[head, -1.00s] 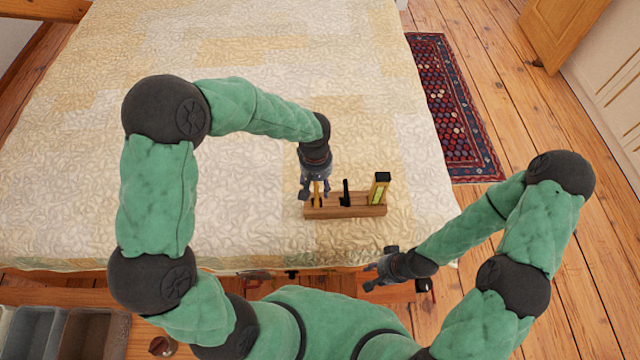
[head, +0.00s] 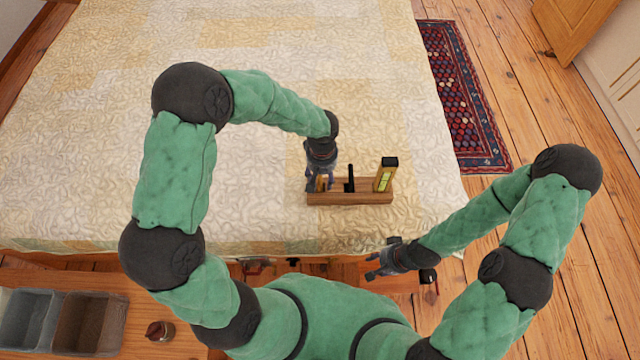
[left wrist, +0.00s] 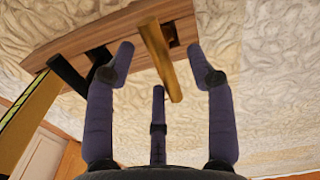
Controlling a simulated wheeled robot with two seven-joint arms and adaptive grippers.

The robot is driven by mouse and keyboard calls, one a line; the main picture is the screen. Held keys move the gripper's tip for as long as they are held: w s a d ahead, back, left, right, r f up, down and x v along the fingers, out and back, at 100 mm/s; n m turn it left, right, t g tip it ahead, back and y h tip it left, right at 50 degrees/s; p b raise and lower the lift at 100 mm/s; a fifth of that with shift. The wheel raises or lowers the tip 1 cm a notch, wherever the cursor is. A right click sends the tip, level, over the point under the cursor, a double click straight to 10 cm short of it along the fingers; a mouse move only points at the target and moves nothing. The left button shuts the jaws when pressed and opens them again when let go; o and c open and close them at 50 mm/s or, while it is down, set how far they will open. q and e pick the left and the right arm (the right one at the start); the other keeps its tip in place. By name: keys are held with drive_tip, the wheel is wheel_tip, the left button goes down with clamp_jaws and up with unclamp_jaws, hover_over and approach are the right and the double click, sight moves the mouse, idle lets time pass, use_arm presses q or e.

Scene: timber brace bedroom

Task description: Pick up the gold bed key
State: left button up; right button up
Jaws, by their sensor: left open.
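The gold bed key (left wrist: 158,62) is a flat gold bar standing in the left slot of a wooden rack (head: 350,198) on the bed. In the head view it is partly hidden by my left gripper (head: 319,183). In the left wrist view my left gripper (left wrist: 163,72) is open, with two fingers on either side of the key and a third below it. I see gaps between the side fingers and the key; contact with the third finger is unclear. My right gripper (head: 382,261) is empty, its fingers apart, beyond the front edge of the bed.
A black tool (head: 350,179) and a yellow level-like tool (head: 384,176) stand in the rack's other slots. The quilted bed (head: 240,190) is otherwise clear. A rug (head: 465,95) lies at right.

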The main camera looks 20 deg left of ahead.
use_arm(q)
drive_tip(key=shift+f, duration=0.95)
drive_tip(key=shift+r, duration=0.1)
clamp_jaws()
